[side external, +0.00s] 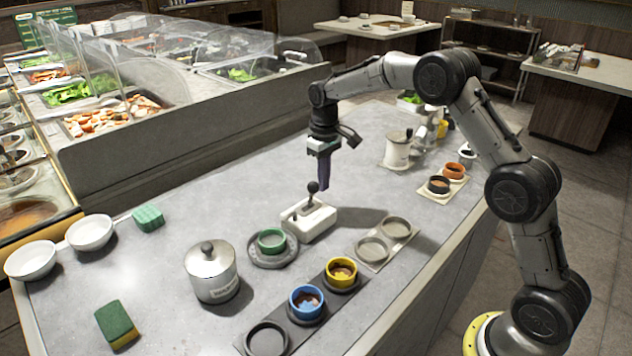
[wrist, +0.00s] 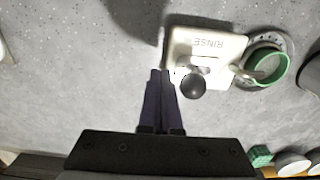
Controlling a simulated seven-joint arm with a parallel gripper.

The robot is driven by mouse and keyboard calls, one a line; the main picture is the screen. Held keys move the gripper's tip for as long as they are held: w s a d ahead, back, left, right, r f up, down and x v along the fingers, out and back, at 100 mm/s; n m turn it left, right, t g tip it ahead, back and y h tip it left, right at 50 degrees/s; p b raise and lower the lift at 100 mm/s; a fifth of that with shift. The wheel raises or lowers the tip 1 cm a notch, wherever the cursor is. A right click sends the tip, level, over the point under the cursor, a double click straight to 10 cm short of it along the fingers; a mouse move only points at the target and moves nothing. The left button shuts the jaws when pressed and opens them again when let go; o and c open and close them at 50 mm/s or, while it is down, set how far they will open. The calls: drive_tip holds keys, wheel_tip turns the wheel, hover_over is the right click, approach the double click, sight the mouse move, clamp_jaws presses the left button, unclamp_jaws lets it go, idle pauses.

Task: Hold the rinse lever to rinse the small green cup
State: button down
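The small green cup (side external: 271,241) stands upright on a round grey drain dish (side external: 286,258), beside the white rinse unit (side external: 318,226). The rinse lever (side external: 313,187) is a black knob on a short stem on top of the unit. In the wrist view the unit (wrist: 215,48) is marked RINSE, the knob (wrist: 192,88) is at its near edge, and the green cup (wrist: 276,77) is to the right. My gripper (side external: 324,187) points down beside the knob. Its dark fingers (wrist: 161,73) are together with nothing between them, apart from the knob in the wrist view.
A lidded steel pot (side external: 211,280), a green sponge (side external: 117,325) and blue (side external: 306,300) and yellow (side external: 341,272) cups in a dark tray stand nearer the camera. An empty two-well tray (side external: 401,228) is to the right. The counter (side external: 235,195) behind the unit is clear.

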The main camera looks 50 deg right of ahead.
wheel_tip(320, 180, up, 8)
drive_tip(key=shift+d, duration=0.3)
idle(0.6)
drive_tip(key=s+a+r+t, duration=0.35)
drive_tip(key=s+r, duration=0.65)
drive_tip(key=r, duration=0.4)
drive_tip(key=s+a+r+t, duration=0.1)
drive_tip(key=s+a, duration=0.1)
drive_tip(key=s, duration=0.4)
drive_tip(key=s+a+r, duration=0.1)
drive_tip(key=s+r, duration=0.1)
drive_tip(key=s, duration=0.5)
drive_tip(key=s+a+f+t, duration=0.1)
drive_tip(key=s+f, duration=1.1)
drive_tip(key=shift+s+a, duration=0.2)
drive_tip(key=shift+s, duration=0.1)
